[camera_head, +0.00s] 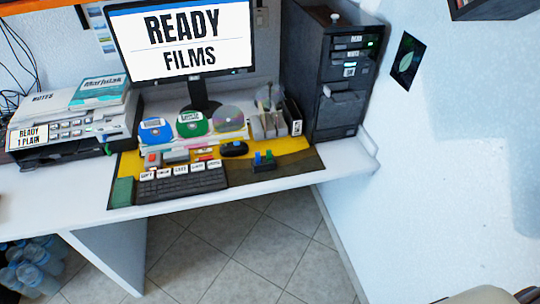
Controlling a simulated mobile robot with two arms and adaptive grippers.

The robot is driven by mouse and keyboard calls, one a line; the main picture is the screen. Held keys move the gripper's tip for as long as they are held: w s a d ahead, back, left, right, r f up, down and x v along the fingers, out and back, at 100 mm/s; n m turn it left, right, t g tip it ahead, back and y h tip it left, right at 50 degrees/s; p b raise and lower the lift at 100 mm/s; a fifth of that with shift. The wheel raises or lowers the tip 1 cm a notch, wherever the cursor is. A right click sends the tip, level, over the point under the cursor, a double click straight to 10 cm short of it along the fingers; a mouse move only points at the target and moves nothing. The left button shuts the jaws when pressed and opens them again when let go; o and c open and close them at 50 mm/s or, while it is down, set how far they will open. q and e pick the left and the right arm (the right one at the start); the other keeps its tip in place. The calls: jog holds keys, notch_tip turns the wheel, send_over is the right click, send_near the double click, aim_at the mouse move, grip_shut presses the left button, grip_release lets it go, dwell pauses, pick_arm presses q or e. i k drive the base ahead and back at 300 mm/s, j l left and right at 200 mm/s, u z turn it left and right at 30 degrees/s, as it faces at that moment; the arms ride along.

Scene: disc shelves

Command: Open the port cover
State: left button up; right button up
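A dark tower computer (330,75) stands upright at the right end of the white desk. Its front has several drive bays with small labels and a green light. A grey flap or tray (338,90) juts from the middle of its front; I cannot tell whether this is the port cover. No other cover can be made out at this size. Neither gripper shows; only a pale and dark piece, perhaps of my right arm, cuts into the bottom right corner, far from the tower.
The white desk (270,190) holds a monitor (180,45) reading "READY FILMS", a keyboard (182,183), several discs, a disc rack (276,122) and a printer (75,130). Bottles (35,265) stand under the desk at left. A white wall closes the right side. The tiled floor in front is clear.

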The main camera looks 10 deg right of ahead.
aim_at(338, 89)
jog(key=z, duration=1.3)
